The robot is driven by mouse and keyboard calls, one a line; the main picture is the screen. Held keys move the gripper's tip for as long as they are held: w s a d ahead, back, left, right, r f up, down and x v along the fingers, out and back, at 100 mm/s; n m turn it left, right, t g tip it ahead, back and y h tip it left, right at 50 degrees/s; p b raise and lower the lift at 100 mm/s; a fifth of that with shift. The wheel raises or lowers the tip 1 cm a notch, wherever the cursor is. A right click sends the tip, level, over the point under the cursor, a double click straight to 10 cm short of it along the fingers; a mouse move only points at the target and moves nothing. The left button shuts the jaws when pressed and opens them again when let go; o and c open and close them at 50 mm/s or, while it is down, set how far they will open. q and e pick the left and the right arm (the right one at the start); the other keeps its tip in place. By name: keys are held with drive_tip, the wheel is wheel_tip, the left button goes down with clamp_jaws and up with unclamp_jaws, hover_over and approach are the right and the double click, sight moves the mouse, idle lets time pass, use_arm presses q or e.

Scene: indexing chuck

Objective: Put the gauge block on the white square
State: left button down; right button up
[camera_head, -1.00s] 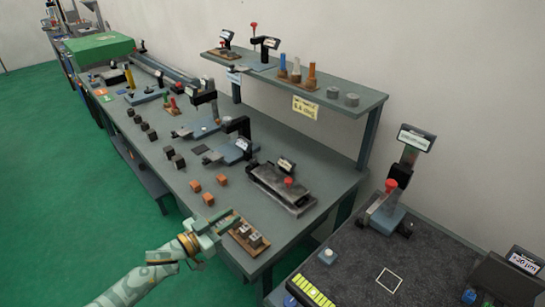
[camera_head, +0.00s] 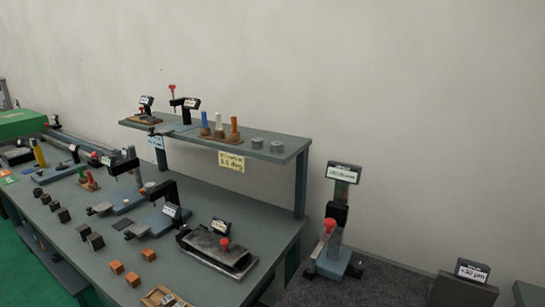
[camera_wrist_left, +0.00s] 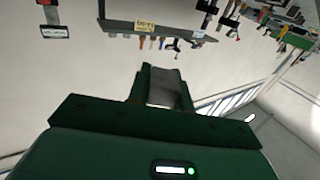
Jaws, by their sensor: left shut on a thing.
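My left gripper (camera_wrist_left: 163,72) shows only in the left wrist view, its dark green fingers shut on a grey block, the gauge block (camera_wrist_left: 162,92). The block sits between the fingers, and part of it is hidden by them. The surroundings appear upside down behind it. In the head view my left gripper is out of the picture. The white square is not visible in either current view; the dark granite plate (camera_head: 330,291) shows only its back part. My right gripper is not in view.
A gauge stand with a red knob (camera_head: 331,250) rises at the plate's back. A dark block with a display (camera_head: 463,290) stands to its right. The bench at left holds a wooden tray (camera_head: 161,297), orange cubes (camera_head: 132,279) and fixtures. A raised shelf (camera_head: 270,151) overhangs it.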

use_arm(q)
drive_tip(key=shift+s+f, duration=0.25)
drive_tip(key=shift+f, duration=0.35)
drive_tip(key=shift+w+r, duration=0.1)
drive_tip(key=shift+r, duration=0.3)
drive_tip(key=w+r+m+h+p, duration=0.2)
drive_tip(key=w+m+h+p, duration=0.15)
drive_tip(key=w+p, duration=0.6)
drive_tip(key=w+a+f+m+g+h, duration=0.1)
drive_tip(key=w+a+f+h, duration=0.1)
drive_tip(key=f, duration=0.2)
drive_tip(key=w+a+f+m+g+h+b, duration=0.1)
drive_tip(key=w+a+f+h, duration=0.1)
drive_tip(key=f, duration=0.3)
drive_tip(key=shift+w+a+f+h, duration=0.15)
drive_tip(key=shift+a+f+h, duration=0.1)
drive_tip(key=shift+a+h, duration=0.5)
drive_tip(key=shift+m, duration=0.25)
